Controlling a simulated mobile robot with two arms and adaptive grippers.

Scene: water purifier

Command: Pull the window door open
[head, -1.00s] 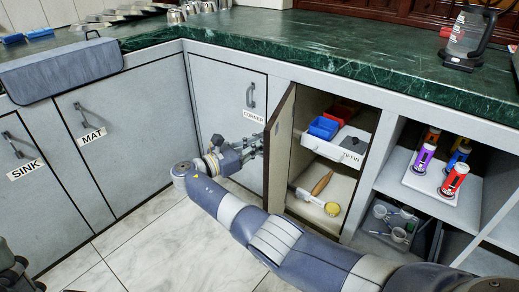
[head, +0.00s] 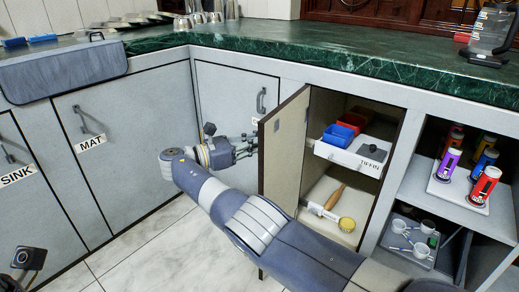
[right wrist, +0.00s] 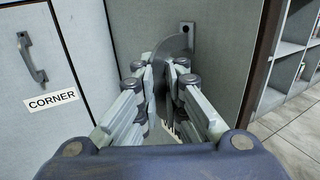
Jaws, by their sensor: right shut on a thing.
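The open cabinet door (head: 287,150) stands swung out from the cabinet in the head view, with its pale inner face toward me. My right gripper (head: 250,146) is at the door's outer side, left of its free edge. In the right wrist view, my right gripper (right wrist: 166,90) is shut on the dark curved door handle (right wrist: 178,46), with its fingers on both sides. The door's outer face (right wrist: 222,50) fills the middle of that view. The fingers' contact is partly hidden in the head view. My left gripper's fingers do not show.
The open cabinet holds a white tray (head: 343,157) with red and blue boxes, and a wooden-handled tool (head: 330,208) below. The CORNER door (right wrist: 25,80) is close to my right gripper. Open shelves (head: 445,205) stand at the right. The tiled floor (head: 150,240) is clear.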

